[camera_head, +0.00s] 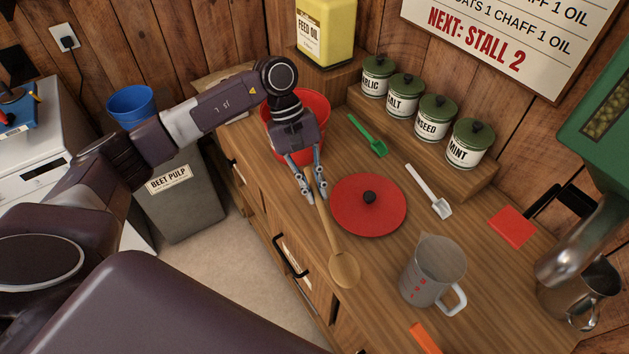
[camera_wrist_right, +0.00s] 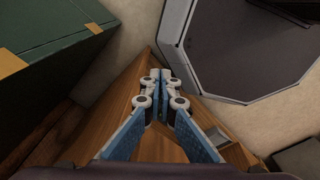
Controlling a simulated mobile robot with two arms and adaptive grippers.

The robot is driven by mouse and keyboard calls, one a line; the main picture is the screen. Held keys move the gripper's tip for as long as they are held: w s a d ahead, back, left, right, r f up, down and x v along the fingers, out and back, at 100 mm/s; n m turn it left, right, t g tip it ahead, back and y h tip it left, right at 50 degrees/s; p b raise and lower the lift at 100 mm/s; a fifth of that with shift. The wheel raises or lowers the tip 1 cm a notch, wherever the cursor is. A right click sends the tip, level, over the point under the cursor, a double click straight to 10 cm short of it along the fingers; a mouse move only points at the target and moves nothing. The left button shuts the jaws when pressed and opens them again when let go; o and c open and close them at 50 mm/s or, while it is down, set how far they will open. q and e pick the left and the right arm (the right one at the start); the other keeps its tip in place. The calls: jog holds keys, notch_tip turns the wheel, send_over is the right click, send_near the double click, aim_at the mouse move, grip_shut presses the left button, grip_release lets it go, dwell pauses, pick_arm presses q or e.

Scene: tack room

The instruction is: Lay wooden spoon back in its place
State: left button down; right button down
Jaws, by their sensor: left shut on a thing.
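The wooden spoon (camera_head: 344,268) shows in the head view, its bowl toward the counter's front edge and its handle running up to my left gripper (camera_head: 311,190). That gripper is shut on the handle, beside the red lid (camera_head: 368,204). The handle's far end is hidden by the gripper, and I cannot tell whether the bowl touches the counter. My right gripper (camera_wrist_right: 160,82) shows in the right wrist view with its fingertips together and nothing between them.
A red pot (camera_head: 318,103) stands behind my left gripper. A green scoop (camera_head: 370,138), white scoop (camera_head: 432,195), measuring jug (camera_head: 432,272) and metal pitcher (camera_head: 580,290) are on the wooden counter. Labelled canisters (camera_head: 432,118) line the back. A grey bin (camera_head: 183,200) stands left.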

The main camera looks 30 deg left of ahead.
pick_arm(q)
notch_tip(320, 180, down, 7)
jog(key=shift+b, duration=0.8)
jog(key=shift+f+b, duration=0.45)
jog(key=shift+f, duration=0.1)
jog(key=shift+f+b, duration=0.8)
jog(key=shift+b, duration=0.15)
jog(key=c, duration=1.9)
grip_release()
jog(key=v, duration=1.2)
